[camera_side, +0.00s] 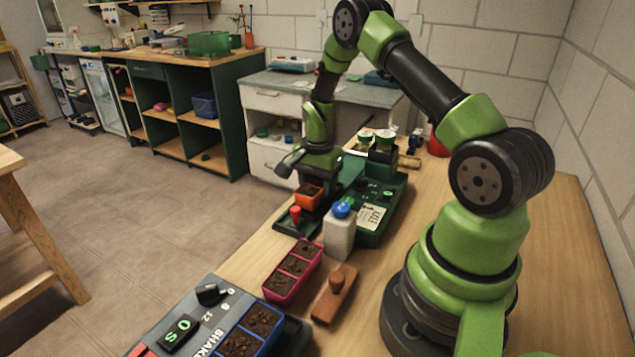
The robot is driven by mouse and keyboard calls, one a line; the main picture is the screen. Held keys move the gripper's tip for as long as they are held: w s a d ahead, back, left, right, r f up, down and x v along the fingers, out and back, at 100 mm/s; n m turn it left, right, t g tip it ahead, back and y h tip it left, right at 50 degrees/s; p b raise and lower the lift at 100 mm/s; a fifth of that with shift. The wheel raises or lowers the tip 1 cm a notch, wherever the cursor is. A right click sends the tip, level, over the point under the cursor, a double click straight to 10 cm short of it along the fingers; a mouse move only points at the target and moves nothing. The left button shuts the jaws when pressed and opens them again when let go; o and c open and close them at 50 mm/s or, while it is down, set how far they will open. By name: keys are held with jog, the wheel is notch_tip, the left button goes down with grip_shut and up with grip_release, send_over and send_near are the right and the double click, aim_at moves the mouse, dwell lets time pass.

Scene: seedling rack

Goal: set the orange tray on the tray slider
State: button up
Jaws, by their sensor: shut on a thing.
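The orange tray (307,197) is a small open tray with dark soil in it, near the far left edge of the bench. My gripper (308,184) points down at it and is shut on it. The tray is upright over a dark slider plate (300,220) that runs out from the green machine (376,215). I cannot tell whether the tray touches the plate. A red knob (295,212) stands on the plate just in front of the tray.
A white bottle with a blue cap (339,235) stands close to the right of the slider. A pink tray with soil (293,270), a wooden hand tool (334,295) and a shaker with a blue tray (250,332) are nearer. Jars (384,140) stand behind.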

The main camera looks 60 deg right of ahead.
aim_at(316, 182)
jog(key=shift+f, duration=0.4)
jog(key=o, duration=0.7)
jog(key=shift+r, duration=0.1)
jog(key=shift+r, duration=5.5)
jog(key=s+a+r+n+t, duration=0.3)
jog(key=a+r+n, duration=0.3)
jog(key=a+r, duration=0.6)
jog(key=s+a+r+n+t, duration=0.1)
jog(key=s+a+r+n, duration=0.1)
jog(key=s+a, duration=0.1)
jog(key=s+a+r+n+t+y, duration=0.1)
jog(key=s+a+r+n, duration=0.1)
jog(key=s, duration=0.3)
jog(key=s+a+r+n+t+y, duration=0.1)
jog(key=s+a+n+t, duration=0.1)
jog(key=s+a+n, duration=0.1)
jog(key=shift+s+a+r+n, duration=0.2)
jog(key=shift+s+n, duration=0.05)
jog(key=shift+s, duration=0.3)
jog(key=shift+s+a+r+n, duration=0.2)
jog(key=shift+s+n, duration=0.05)
jog(key=shift+s, duration=0.25)
